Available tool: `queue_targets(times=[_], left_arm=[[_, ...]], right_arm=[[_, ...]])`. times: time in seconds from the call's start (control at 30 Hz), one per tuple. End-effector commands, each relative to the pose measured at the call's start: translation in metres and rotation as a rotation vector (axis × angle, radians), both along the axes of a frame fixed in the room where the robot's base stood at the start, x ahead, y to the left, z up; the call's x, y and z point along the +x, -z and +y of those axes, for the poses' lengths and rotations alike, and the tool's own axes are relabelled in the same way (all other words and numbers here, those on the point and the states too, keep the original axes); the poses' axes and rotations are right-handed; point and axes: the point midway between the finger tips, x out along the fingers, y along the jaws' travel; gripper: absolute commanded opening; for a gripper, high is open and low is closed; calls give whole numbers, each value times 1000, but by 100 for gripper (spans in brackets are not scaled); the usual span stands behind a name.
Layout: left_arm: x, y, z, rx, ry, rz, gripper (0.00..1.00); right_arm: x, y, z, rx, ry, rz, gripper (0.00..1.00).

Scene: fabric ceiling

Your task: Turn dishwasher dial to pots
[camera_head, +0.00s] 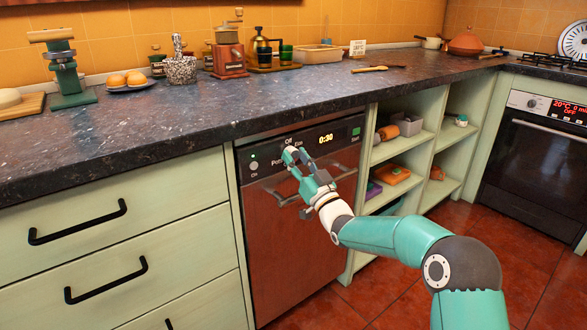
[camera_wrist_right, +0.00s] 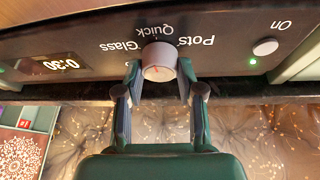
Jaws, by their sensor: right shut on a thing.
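The dishwasher (camera_head: 283,235) has a dark control panel across its top. Its round pale dial (camera_wrist_right: 160,62) shows in the right wrist view, with the upside-down labels Pots, Quick and Glass around it. My right gripper (camera_head: 295,156) reaches the panel from the right. In the wrist view its two fingers (camera_wrist_right: 158,82) are shut on the dial, one on each side. In the head view the fingers mostly hide the dial; Off and part of Pots show around them. I cannot clearly tell which label the dial points at. My left gripper is not in view.
The panel also holds an On button (camera_wrist_right: 265,47) with a green light, a display (camera_head: 326,139) reading 0:30 and a green Start button (camera_head: 356,132). The dark countertop (camera_head: 190,115) overhangs above. Drawers (camera_head: 120,240) stand left, open shelves (camera_head: 410,150) right.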

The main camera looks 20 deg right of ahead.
Motion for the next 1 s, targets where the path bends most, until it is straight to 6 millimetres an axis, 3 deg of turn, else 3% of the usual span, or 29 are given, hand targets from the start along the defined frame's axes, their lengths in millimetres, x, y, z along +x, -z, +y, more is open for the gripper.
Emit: queue_targets(times=[0.03,0.5,1.0], left_arm=[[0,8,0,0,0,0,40],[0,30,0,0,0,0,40],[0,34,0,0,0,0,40]], right_arm=[[0,12,3,41,-5,34,3],[0,9,7,460,-8,186,3],[-1,4,11,878,-10,341,3]])
